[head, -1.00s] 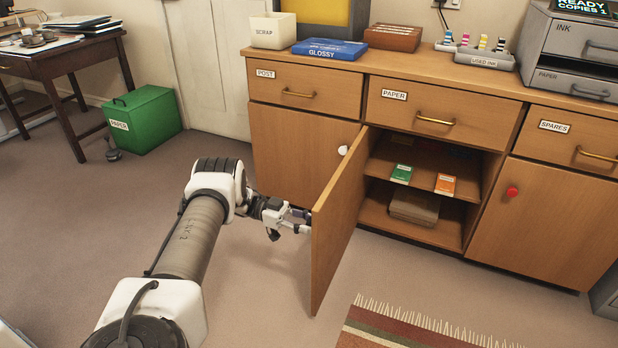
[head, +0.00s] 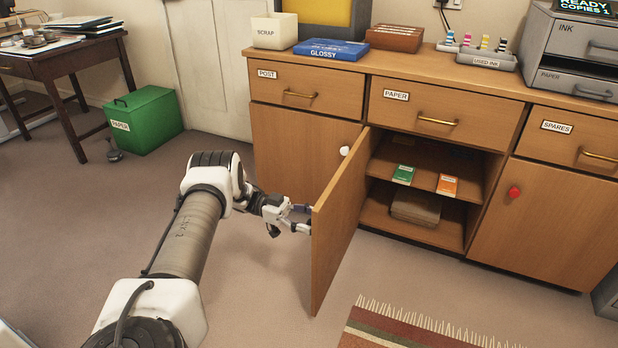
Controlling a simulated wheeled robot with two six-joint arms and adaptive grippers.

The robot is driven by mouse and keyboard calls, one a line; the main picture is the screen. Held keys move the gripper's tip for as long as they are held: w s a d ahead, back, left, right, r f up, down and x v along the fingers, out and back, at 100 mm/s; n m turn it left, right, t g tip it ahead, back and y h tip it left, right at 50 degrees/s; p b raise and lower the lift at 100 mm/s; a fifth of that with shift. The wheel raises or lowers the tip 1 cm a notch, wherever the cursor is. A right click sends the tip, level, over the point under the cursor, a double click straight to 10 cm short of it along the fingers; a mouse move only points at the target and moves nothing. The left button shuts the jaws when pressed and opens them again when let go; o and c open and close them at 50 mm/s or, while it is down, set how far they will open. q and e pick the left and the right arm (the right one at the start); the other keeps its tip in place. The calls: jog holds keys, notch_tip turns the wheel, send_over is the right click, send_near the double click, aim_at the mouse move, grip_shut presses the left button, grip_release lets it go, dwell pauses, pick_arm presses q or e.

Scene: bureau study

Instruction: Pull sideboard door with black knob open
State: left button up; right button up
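The middle door (head: 338,222) of the wooden sideboard (head: 299,137) stands wide open, swung out on its left edge. Its outer face and any knob on it are turned away from me, so the black knob is hidden. My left gripper (head: 303,218) is at the outer face, by the door's free edge. Its fingertips are partly hidden behind the door, and I cannot tell whether they hold the knob. My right gripper is not in view.
The open compartment (head: 447,212) holds green (head: 403,174) and orange (head: 447,185) packets and a brown stack (head: 416,208). The left door has a white knob (head: 344,151), the right door a red knob (head: 514,192). A striped rug (head: 420,335) lies in front; carpet is clear at left.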

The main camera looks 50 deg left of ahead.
pick_arm(q)
notch_tip(320, 180, up, 9)
jog(key=shift+f, duration=0.2)
dwell(0.5)
